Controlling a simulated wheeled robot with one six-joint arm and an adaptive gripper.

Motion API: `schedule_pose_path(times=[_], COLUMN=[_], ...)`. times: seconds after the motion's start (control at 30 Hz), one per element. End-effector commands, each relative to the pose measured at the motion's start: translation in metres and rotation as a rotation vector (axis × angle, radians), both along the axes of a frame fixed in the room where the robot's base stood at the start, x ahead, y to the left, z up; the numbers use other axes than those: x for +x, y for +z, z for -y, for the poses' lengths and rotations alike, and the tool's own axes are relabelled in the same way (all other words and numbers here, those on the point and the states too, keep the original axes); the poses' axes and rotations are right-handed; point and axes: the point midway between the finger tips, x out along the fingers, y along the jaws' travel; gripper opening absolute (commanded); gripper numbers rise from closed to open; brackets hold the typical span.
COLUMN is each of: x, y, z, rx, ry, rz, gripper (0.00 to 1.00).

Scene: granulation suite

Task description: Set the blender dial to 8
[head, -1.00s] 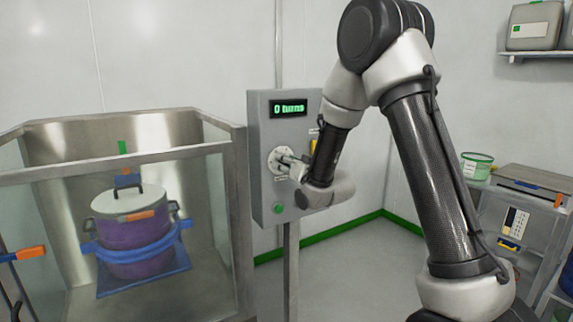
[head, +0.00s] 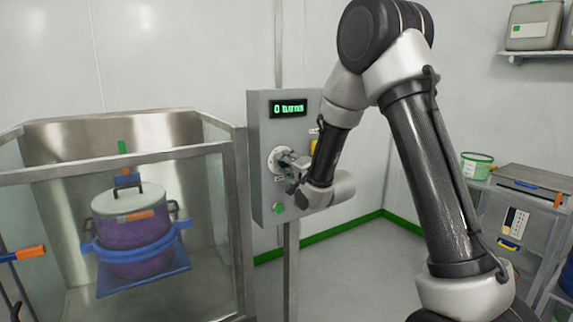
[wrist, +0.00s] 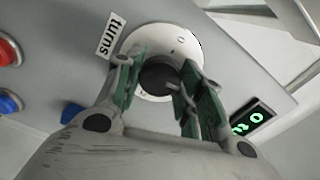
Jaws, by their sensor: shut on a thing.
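The blender dial is a dark knob (wrist: 158,76) on a round white scale plate (wrist: 190,42), which also shows on the grey control box in the head view (head: 274,160). My gripper (wrist: 165,82) is shut on the knob, with its green-padded fingers on either side of it; it also shows at the box front in the head view (head: 284,160). The fingers hide much of the scale, so the dial's setting is not readable. The green display (head: 289,108) above the dial reads "0 turns".
A green button (head: 279,209) sits low on the control box (head: 262,120). Left of it stands a glass-sided enclosure (head: 120,152) with a lidded purple drum (head: 138,230) in a blue cradle. The wrist view shows a red button (wrist: 8,50) and a blue button (wrist: 8,102).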

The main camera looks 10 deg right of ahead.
Motion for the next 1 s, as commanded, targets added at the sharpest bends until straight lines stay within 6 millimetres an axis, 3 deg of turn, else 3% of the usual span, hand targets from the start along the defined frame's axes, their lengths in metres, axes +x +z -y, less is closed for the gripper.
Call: schedule_pose_path(times=[0.5,1.0], x=[-0.0001,-0.0002], y=[-0.0013,-0.0019], z=[0.0011,0.0012], rx=[0.426,0.611], ry=[-0.002,-0.003], rz=[-0.140,-0.200], gripper=[0.14,0.14])
